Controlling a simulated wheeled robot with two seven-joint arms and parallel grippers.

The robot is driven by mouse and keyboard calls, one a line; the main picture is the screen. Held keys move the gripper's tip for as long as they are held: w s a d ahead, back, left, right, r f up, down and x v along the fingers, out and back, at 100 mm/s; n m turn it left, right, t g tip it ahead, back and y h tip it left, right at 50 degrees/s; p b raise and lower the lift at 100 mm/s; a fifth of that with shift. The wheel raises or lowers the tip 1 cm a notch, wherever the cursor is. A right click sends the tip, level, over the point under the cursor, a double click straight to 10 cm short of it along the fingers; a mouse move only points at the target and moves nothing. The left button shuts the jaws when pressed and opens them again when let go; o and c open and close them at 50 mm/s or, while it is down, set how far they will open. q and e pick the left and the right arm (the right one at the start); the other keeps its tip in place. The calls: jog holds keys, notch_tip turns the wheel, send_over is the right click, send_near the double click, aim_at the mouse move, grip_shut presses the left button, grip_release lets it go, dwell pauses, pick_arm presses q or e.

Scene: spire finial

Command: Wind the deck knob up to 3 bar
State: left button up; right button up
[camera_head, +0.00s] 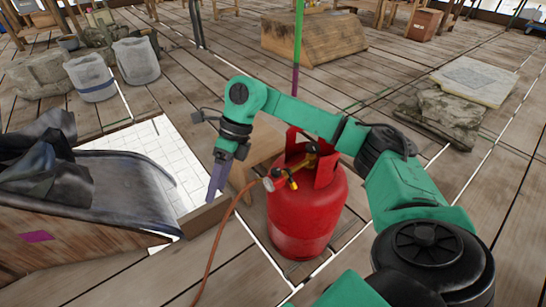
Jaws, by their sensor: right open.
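A red gas bottle (308,205) stands upright on the plank deck in the middle of the view. I cannot read any pressure there. My right gripper (214,192) hangs at the end of my green arm, fingers pointing down, to the left of the knob and apart from it. It is open, and I see nothing between its fingers. My left gripper is not in view.
A wooden block or bench (257,150) stands behind the bottle's left side. A barrow-like wooden tub with dark sheeting (125,180) fills the left. Buckets (137,60) stand at the back left, stone slabs (474,80) at the right. My arm passes over the bottle.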

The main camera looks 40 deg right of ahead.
jog(key=d+r+m+t+h, duration=0.1)
jog(key=d+r+m+h, duration=0.4)
jog(key=d, duration=1.3)
jog(key=n+h+b, duration=0.1)
jog(key=n+b, duration=0.2)
send_over(276, 170)
notch_tip(276, 170, down, 4)
jog(key=shift+s+f, duration=0.1)
jog(key=shift+f, duration=0.15)
notch_tip(276, 170, down, 7)
jog(key=shift+b, duration=0.85)
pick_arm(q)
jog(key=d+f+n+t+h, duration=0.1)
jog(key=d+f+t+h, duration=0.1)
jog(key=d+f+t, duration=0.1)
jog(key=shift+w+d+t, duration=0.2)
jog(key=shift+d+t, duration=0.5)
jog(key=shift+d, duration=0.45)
pick_arm(e)
grip_shut()
